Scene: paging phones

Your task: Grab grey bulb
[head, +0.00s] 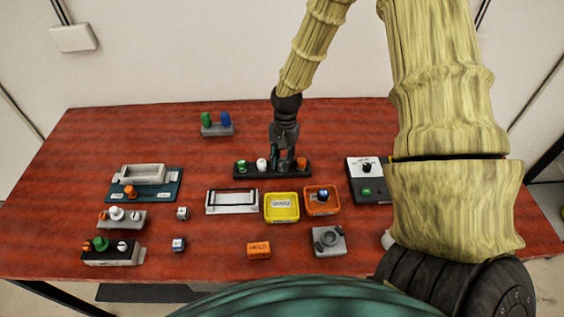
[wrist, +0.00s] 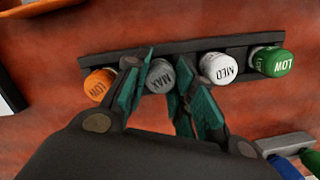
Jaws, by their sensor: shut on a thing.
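The grey bulb, marked MAX (wrist: 160,76), stands in the black rack (wrist: 112,57), in line with the other bulbs. My gripper (wrist: 159,88) has one teal-padded finger on each side of it and is shut on it. In the head view my gripper (head: 284,160) reaches down from above onto the rack (head: 250,175). The grey bulb is mostly hidden there by the fingers. I see no clear lift of the bulb from the rack.
Beside the grey bulb are an orange LOW bulb (wrist: 98,84) and a white MED bulb (wrist: 218,68). A green LOW bulb (wrist: 270,61) is at the far end. In front of the rack are a yellow tray (head: 282,218) and an orange tray (head: 313,209).

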